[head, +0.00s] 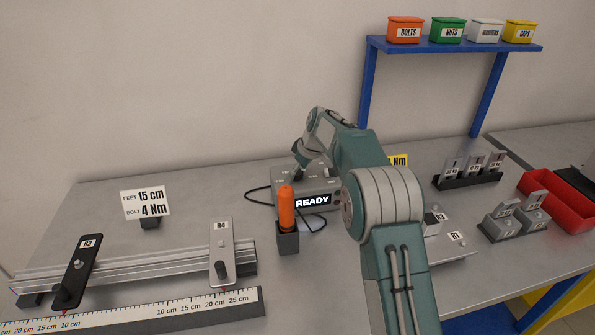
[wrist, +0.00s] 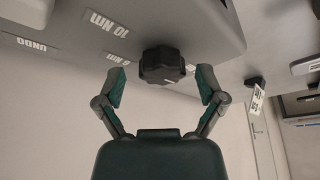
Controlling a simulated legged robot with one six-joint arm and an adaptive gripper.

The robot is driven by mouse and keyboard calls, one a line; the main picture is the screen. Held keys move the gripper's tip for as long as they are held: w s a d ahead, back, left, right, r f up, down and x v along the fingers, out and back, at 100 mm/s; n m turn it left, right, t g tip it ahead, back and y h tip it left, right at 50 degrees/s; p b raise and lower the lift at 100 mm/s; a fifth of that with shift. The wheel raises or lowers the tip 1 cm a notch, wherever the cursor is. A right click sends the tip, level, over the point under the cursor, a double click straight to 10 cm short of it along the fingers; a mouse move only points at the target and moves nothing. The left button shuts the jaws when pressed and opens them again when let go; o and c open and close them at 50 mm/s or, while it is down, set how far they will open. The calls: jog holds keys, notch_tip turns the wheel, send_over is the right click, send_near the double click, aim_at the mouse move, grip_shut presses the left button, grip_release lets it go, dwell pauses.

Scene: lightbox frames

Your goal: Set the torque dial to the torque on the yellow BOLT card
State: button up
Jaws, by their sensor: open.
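The torque dial (wrist: 162,65) is a black lobed knob on a grey box, with a short white mark on its face. My gripper (wrist: 161,85) is open, with one green-padded finger on each side of the dial and gaps between pads and knob. Upside-down labels sit beside it; one reads 10 Nm (wrist: 109,25). In the head view, the box (head: 320,186) shows READY, and my gripper (head: 299,172) is over its top left. The yellow card (head: 400,160) is mostly hidden behind my arm; only "Nm" is clear, its number is covered.
A white card (head: 146,203) reads FEET 15 cm, BOLT 4 Nm. An orange-handled tool (head: 286,208) stands in a holder before the box. A rail (head: 150,268) with a ruler lies at left. Plates, a rack and a red bin (head: 560,203) are at right; labelled bins stand on a blue shelf (head: 460,47).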

jog(key=shift+a, duration=0.1)
jog(key=shift+a, duration=0.1)
jog(key=c, duration=1.1)
jog(key=shift+c, duration=0.2)
jog(key=shift+m, duration=0.3)
jog(key=m, duration=0.2)
jog(key=m+t+h, duration=0.1)
jog(key=m, duration=0.2)
jog(key=shift+s+f+t+h, duration=0.1)
jog(key=shift+f+t+h, duration=0.05)
jog(key=shift+t+h, duration=0.15)
jog(key=m+h, duration=0.1)
jog(key=m, duration=0.2)
jog(key=m+h, duration=0.1)
jog(key=m, duration=0.2)
jog(key=shift+f, duration=0.1)
